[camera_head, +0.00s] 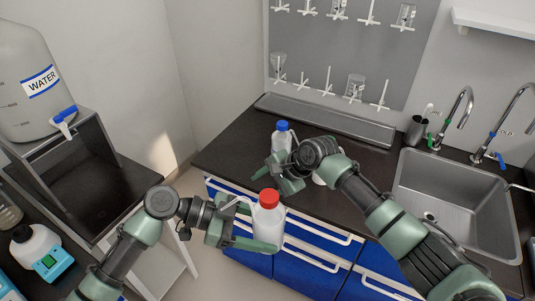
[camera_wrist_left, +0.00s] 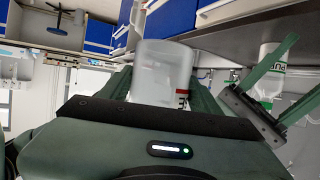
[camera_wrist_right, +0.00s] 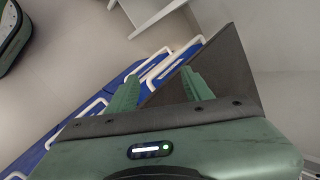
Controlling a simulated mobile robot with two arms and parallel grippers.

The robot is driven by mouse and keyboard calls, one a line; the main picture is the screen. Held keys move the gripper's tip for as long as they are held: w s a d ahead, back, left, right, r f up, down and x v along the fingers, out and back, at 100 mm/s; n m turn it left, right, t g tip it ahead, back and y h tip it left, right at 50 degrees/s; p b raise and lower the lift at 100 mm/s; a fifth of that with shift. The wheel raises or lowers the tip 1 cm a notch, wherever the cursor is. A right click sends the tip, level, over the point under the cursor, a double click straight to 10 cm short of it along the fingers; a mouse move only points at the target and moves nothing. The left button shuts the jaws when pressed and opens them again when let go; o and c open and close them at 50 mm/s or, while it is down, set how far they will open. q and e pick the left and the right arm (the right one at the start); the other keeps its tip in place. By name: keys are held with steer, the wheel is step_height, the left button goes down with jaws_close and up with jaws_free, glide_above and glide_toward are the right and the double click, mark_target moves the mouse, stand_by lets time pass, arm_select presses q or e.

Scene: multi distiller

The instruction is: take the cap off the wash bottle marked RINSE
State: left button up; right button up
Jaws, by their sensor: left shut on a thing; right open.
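A white bottle with a red cap (camera_head: 268,198) is held upright by my left gripper (camera_head: 262,236), in front of the counter. In the left wrist view the pale bottle body (camera_wrist_left: 163,72) sits between the fingers; red lettering shows at its edge, but the full word cannot be read. My right gripper (camera_head: 284,182) is open and empty, above and behind the red cap, apart from it. In the right wrist view nothing is between its fingers (camera_wrist_right: 160,92). A blue-capped bottle (camera_head: 282,139) stands on the counter behind the right gripper.
A white thing (camera_head: 318,180) on the counter is mostly hidden by my right arm. The steel sink (camera_head: 455,200) is at right. A WATER carboy (camera_head: 28,85) stands on a shelf at left. Blue drawers (camera_head: 300,262) lie below the counter; floor is free at left.

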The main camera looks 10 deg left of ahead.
step_height(320, 180, up, 9)
steer(key=s+a, duration=0.1)
steer(key=a, duration=0.1)
step_height(320, 180, up, 18)
steer(key=m+g+h, duration=0.3)
steer(key=m+h, duration=0.1)
steer(key=h, duration=0.3)
glide_above(267, 194)
steer(key=shift+w+a, duration=0.2)
steer(key=shift+w, duration=0.05)
steer(key=shift+s+d+m, duration=0.2)
steer(key=shift+d+m, duration=0.05)
steer(key=shift+m, duration=0.05)
steer(key=shift+s+f, duration=0.1)
steer(key=shift+f, duration=3.8)
